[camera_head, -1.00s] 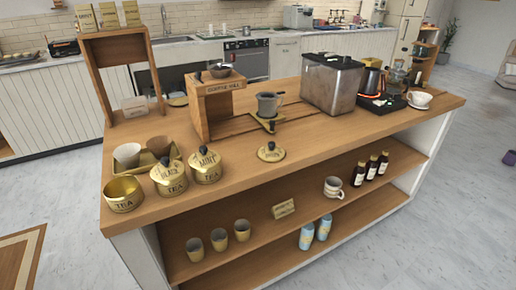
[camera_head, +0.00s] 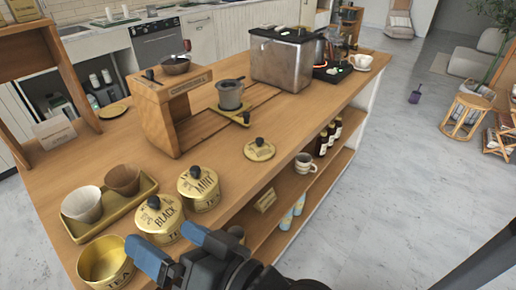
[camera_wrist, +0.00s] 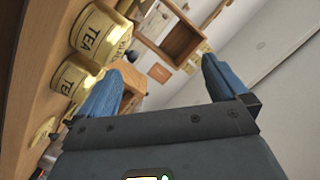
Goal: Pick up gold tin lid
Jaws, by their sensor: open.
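The gold tin lid (camera_head: 259,149) lies flat on the wooden counter, dark knob up, right of the tea tins. In the wrist view a gold disc at lower left (camera_wrist: 42,130) looks like this lid. My gripper (camera_head: 172,248) is open and empty at the counter's front edge, close to the black tea tin (camera_head: 160,220) and well to the near left of the lid. Its blue fingers also show spread apart in the wrist view (camera_wrist: 160,86). An open gold tea tin (camera_head: 106,263) without a lid stands left of my gripper.
The lidded mint tea tin (camera_head: 199,190) stands between the black tea tin and the lid. A gold tray (camera_head: 112,219) with two cups is at left. The coffee mill stand (camera_head: 172,110) and grey jug (camera_head: 230,94) are behind. Counter around the lid is fairly clear.

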